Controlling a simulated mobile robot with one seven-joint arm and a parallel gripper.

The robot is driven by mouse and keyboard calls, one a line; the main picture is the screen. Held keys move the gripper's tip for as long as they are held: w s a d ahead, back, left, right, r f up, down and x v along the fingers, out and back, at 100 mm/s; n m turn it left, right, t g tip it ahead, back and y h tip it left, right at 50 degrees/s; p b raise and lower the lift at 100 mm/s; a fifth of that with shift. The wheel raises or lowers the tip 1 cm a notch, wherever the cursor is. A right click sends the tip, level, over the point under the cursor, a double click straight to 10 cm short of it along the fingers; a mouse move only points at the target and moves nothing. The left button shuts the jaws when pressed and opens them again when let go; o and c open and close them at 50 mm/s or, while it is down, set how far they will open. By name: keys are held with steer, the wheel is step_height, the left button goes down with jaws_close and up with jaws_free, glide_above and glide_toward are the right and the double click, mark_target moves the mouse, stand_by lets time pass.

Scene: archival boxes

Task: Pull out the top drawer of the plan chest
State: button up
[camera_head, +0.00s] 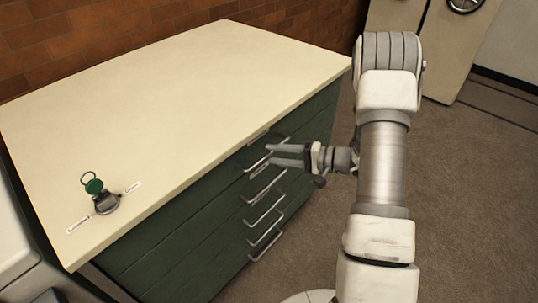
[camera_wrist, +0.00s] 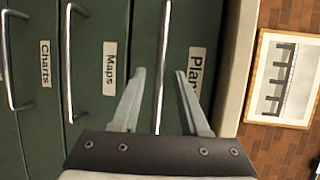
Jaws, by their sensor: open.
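The plan chest (camera_head: 150,262) is dark green with a cream top, and metal bar handles run down its front. Its drawers look shut. In the wrist view, turned sideways, the top drawer (camera_wrist: 182,30) bears a label starting "Plan", partly hidden by a finger. Its bar handle (camera_wrist: 163,45) lies between the two fingers of my gripper (camera_wrist: 160,73), with a gap on either side. In the head view my gripper (camera_head: 270,155) is open at the chest front, fingers pointing at the top handle. I cannot tell how far the fingertips reach past the bar.
Lower drawers carry "Maps" (camera_wrist: 109,68) and "Charts" (camera_wrist: 45,63) labels. A small device with a green disc (camera_head: 103,197) stands on the chest top. A framed picture (camera_wrist: 283,80) shows by a brick wall. A pale cabinet (camera_head: 425,40) stands behind. Floor before the chest is clear.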

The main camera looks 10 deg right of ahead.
steer(key=shift+x, duration=1.25)
jaws_close()
stand_by(0.5)
